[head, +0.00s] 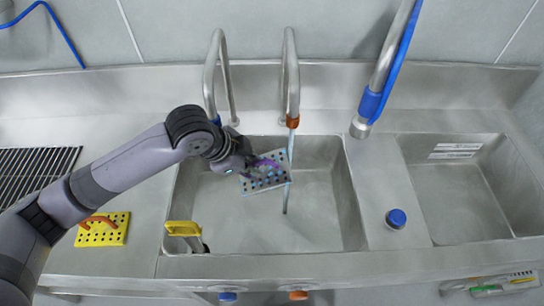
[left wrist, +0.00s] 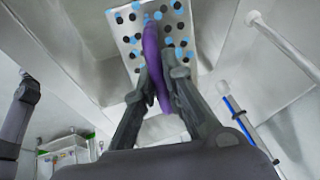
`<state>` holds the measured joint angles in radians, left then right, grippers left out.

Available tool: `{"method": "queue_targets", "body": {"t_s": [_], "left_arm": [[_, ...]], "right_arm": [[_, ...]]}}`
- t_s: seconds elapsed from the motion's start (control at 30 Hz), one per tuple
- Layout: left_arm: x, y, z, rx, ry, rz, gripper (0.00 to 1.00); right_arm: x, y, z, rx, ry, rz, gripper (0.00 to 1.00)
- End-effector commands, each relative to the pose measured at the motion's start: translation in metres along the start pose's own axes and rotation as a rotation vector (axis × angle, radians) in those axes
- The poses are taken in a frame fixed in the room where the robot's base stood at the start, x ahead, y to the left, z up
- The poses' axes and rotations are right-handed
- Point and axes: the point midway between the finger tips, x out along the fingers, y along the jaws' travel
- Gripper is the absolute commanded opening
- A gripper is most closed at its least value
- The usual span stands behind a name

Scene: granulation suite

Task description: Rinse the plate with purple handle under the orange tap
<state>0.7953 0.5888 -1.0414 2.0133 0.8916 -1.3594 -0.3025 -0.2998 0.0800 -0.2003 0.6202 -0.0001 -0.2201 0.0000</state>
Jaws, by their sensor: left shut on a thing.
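The plate with the purple handle (head: 263,182) is a pale plate with rows of dark holes. My left gripper (head: 250,166) is shut on its purple handle and holds it tilted over the left basin. In the left wrist view the purple handle (left wrist: 152,62) sits between the two fingers (left wrist: 162,80). Blue spots show among the dark holes on the plate (left wrist: 150,28). The orange tap (head: 292,122) has an orange collar at its spout. A thin bluish stream (head: 287,185) runs down from it at the plate's right edge. My right gripper is not in view.
The left basin (head: 320,215) is mostly bare. A yellow perforated plate (head: 103,228) lies on the left counter. A blue-collared sprayer (head: 368,108) hangs right of the basin, and a blue knob (head: 396,218) stands between basins.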

Motion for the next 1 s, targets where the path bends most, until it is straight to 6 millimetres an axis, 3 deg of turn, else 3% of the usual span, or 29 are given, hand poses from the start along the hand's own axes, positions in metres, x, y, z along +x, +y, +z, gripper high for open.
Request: {"method": "queue_targets", "body": {"t_s": [0.5,1.0], "left_arm": [[-0.020,0.017,0.028,0.001,0.002,-0.002,0.00],[-0.020,0.018,0.030,0.001,0.002,-0.002,0.00]], "right_arm": [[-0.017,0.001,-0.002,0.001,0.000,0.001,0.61],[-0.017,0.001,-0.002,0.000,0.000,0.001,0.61]]}}
